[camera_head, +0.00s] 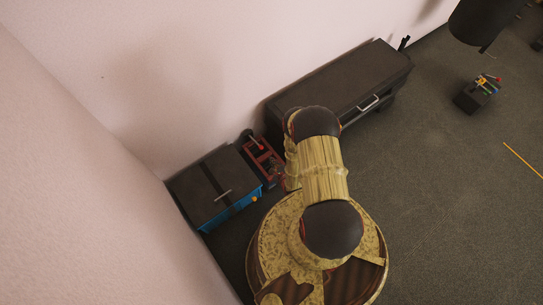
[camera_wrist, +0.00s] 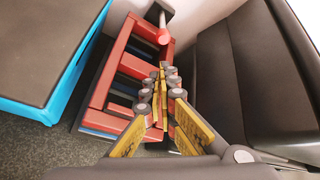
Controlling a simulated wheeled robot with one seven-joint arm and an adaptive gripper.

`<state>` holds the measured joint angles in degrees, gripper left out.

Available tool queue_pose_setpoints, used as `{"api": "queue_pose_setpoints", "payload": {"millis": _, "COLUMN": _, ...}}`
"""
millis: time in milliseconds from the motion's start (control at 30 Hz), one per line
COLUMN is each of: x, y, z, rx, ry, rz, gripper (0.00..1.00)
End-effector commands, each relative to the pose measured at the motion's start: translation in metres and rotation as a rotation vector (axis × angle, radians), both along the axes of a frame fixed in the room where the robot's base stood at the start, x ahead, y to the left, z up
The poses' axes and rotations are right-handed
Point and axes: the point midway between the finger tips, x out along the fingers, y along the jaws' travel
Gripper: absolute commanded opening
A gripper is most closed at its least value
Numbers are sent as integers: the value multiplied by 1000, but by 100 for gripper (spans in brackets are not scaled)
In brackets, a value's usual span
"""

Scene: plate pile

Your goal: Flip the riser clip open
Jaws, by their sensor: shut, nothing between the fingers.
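A red frame (camera_wrist: 103,88) with dark and blue bars stands below my gripper in the wrist view. A short lever with a round red end (camera_wrist: 163,37) rises at its far end, by the wall. The frame also shows in the head view (camera_head: 268,158), partly hidden by my arm. I cannot tell which part is the riser clip. My gripper (camera_wrist: 161,72) has yellow and grey fingers that meet over the frame's right side, short of the red-ended lever. It is shut with nothing between the fingers. Whether the fingertips touch the frame is unclear.
A dark-topped blue box (camera_head: 213,187) stands close on the left. A long dark cabinet (camera_head: 345,82) with a metal handle is close on the right. The wall is behind. A small black block (camera_head: 474,98) with coloured parts sits on open floor at right.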

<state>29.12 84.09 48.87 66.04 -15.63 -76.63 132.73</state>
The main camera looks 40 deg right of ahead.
Motion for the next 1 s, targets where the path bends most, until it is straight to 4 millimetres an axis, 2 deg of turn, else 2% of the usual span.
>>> {"api": "queue_pose_setpoints", "payload": {"millis": 167, "x": 15, "y": -2, "z": -10, "rx": -2, "ry": -10, "rz": 2, "gripper": 0}}
{"api": "queue_pose_setpoints", "payload": {"millis": 400, "x": 51, "y": -9, "z": -33, "rx": -2, "ry": -8, "rz": 2, "gripper": 0}}
{"api": "queue_pose_setpoints", "payload": {"millis": 600, "x": 73, "y": -14, "z": -47, "rx": -1, "ry": -6, "rz": 1, "gripper": 0}}
{"api": "queue_pose_setpoints", "payload": {"millis": 800, "x": 83, "y": -16, "z": -51, "rx": -1, "ry": -6, "rz": 1, "gripper": 0}}
{"api": "queue_pose_setpoints", "payload": {"millis": 1000, "x": 84, "y": -16, "z": -51, "rx": -1, "ry": -5, "rz": 0, "gripper": 0}}
